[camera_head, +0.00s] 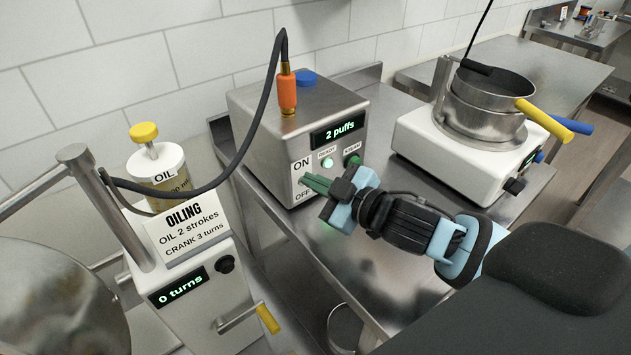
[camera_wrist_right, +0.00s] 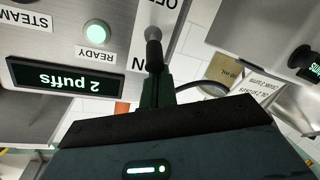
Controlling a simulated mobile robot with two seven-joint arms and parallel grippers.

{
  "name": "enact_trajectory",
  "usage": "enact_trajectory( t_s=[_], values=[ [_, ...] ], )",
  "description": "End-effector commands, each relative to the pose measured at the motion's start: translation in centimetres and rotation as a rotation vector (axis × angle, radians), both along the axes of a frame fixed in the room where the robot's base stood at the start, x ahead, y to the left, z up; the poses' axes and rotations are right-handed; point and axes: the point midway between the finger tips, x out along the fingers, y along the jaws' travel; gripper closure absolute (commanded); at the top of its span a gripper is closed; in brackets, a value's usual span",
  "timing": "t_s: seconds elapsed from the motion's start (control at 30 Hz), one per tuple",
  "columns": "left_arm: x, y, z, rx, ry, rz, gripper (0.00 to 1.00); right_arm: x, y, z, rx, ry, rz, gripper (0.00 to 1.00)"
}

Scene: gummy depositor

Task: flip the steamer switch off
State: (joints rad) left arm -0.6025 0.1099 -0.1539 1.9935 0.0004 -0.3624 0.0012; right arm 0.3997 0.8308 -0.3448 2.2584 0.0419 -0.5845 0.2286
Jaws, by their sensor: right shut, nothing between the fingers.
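The steamer (camera_head: 262,143) is a steel box in the middle of the head view. Its front has ON and OFF labels, and its display reads "2 puffs". The steamer switch (camera_wrist_right: 154,48) is a small dark lever in the right wrist view, leaning from its mount toward the ON label. In the head view the gripper hides it. My right gripper (camera_head: 313,184) is shut and empty, its green fingertips at the steamer front between ON and OFF. In the wrist view its fingertips (camera_wrist_right: 155,88) are right by the lever's end; I cannot tell whether they touch. My left gripper is out of view.
A lit READY light (camera_wrist_right: 96,33) and a green STEAM button (camera_head: 353,161) are near the switch. The oiling machine (camera_head: 205,300) stands left, with an oil bottle (camera_head: 158,165). A white cooker with a pot (camera_head: 487,110) stands right. A black hose arches over the steamer.

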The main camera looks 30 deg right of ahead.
Motion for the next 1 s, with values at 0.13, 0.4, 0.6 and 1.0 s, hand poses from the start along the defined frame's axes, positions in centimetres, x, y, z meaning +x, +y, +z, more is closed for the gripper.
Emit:
enact_trajectory(
  t_s=[0.13, 0.4, 0.6, 1.0],
  values=[
    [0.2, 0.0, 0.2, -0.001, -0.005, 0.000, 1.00, 0.0, 0.0, 0.0, -0.001, 0.000, 0.000, 1.00],
    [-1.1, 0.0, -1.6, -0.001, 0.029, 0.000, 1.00, 0.0, 0.1, -1.3, 0.016, -0.060, 0.000, 1.00],
    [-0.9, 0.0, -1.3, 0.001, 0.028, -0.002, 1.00, -0.2, -0.1, -1.5, 0.021, -0.130, -0.004, 1.00],
    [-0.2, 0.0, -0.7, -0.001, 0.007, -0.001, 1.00, -0.4, -0.1, -2.3, 0.017, -0.130, -0.001, 1.00]
  ],
)
